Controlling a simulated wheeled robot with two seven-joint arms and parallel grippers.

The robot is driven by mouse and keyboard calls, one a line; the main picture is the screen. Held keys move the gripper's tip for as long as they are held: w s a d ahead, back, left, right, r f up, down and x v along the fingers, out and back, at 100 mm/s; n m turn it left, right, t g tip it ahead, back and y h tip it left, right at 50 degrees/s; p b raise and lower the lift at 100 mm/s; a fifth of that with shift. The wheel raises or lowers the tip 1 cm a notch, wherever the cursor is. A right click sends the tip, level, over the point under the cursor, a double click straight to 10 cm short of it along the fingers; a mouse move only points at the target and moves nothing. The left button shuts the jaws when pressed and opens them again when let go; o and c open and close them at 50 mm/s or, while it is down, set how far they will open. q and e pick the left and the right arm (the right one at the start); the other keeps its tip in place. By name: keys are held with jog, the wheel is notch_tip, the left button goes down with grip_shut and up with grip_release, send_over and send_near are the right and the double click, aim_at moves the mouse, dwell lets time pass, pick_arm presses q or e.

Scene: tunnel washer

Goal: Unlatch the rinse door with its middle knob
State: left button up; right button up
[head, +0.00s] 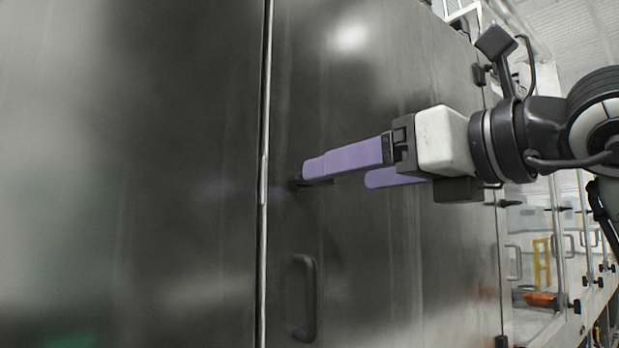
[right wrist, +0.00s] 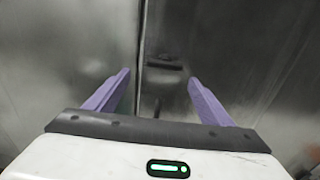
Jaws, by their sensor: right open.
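The rinse door (head: 400,250) is a tall dark steel panel to the right of a vertical seam. Its middle knob (head: 319,183) is a small dark piece beside the seam, partly hidden behind my right gripper's finger in the head view. My right gripper (head: 338,175) has two purple fingers spread apart, pointing left across the door at about knob height. In the right wrist view the knob (right wrist: 163,65) shows dark between the open fingers (right wrist: 159,78), beyond their tips, apparently untouched. Nothing is held. My left gripper is not in view.
A dark vertical pull handle (head: 306,298) stands out from the door below the knob. Another steel panel (head: 130,180) lies left of the seam. At right are hinges, more handles and a yellow frame (head: 542,262). The space in front of the left panel is clear.

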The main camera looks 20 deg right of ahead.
jog(key=p+x, duration=0.1)
jog(key=x, duration=0.2)
jog(key=p+x, duration=0.1)
jog(key=x, duration=0.2)
jog(key=r+p+x, duration=0.1)
jog(key=x, duration=0.3)
jog(key=shift+w+d, duration=0.1)
jog(key=shift+d, duration=0.35)
jog(key=c, duration=1)
